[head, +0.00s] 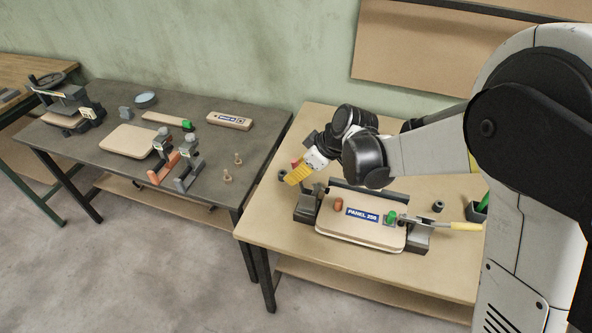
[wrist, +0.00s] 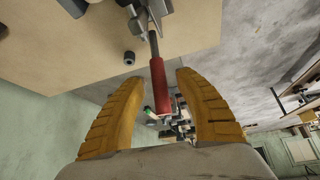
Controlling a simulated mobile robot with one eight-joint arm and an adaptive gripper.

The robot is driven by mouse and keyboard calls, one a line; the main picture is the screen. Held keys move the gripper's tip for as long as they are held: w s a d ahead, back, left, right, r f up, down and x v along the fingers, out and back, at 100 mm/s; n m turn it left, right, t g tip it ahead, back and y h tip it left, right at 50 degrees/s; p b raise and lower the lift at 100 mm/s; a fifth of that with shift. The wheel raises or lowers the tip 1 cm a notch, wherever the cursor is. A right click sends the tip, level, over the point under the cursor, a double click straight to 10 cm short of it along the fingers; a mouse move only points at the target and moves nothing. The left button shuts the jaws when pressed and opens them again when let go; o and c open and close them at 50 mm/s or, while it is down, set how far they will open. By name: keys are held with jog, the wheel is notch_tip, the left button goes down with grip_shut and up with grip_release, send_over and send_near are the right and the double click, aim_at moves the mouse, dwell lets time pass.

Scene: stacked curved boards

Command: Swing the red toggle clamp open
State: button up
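The red toggle clamp shows in the wrist view as a red handle (wrist: 159,90) on a grey metal lever, with its body at the top. My gripper (wrist: 161,77) is open, with one yellow ribbed finger on each side of the red handle and gaps to both. In the head view, my gripper (head: 293,180) is at the left end of the panel fixture, and only a bit of red (head: 295,162) shows behind it. The panel stack (head: 363,228), labelled PANEL 206, lies in the fixture. My gripper and arm partly hide the clamp in the head view.
A second clamp with a yellow handle (head: 465,227) stands at the fixture's right. A dark cylinder (wrist: 129,57) stands near the red clamp. A grey table (head: 215,148) is to the left.

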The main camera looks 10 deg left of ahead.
jog(key=v, duration=1.2)
dwell(0.3)
jog(key=s+d+f+m+t+h+b, duration=0.1)
jog(key=s+d+m+h+b, duration=0.1)
jog(key=s+d+m, duration=0.3)
jog(key=s+d+f+m+t+h+b, duration=0.2)
jog(key=s+d+m, duration=0.3)
jog(key=d, duration=0.8)
jog(key=s+d+f+m+t+h+b, duration=0.1)
jog(key=s+d+m+t+h+b, duration=0.1)
jog(key=s+d+m+b, duration=0.2)
jog(key=s+d+m, duration=0.1)
jog(key=s+d, duration=0.2)
jog(key=d, duration=0.2)
jog(key=shift+s+f, duration=0.35)
jog(key=shift+f, duration=0.05)
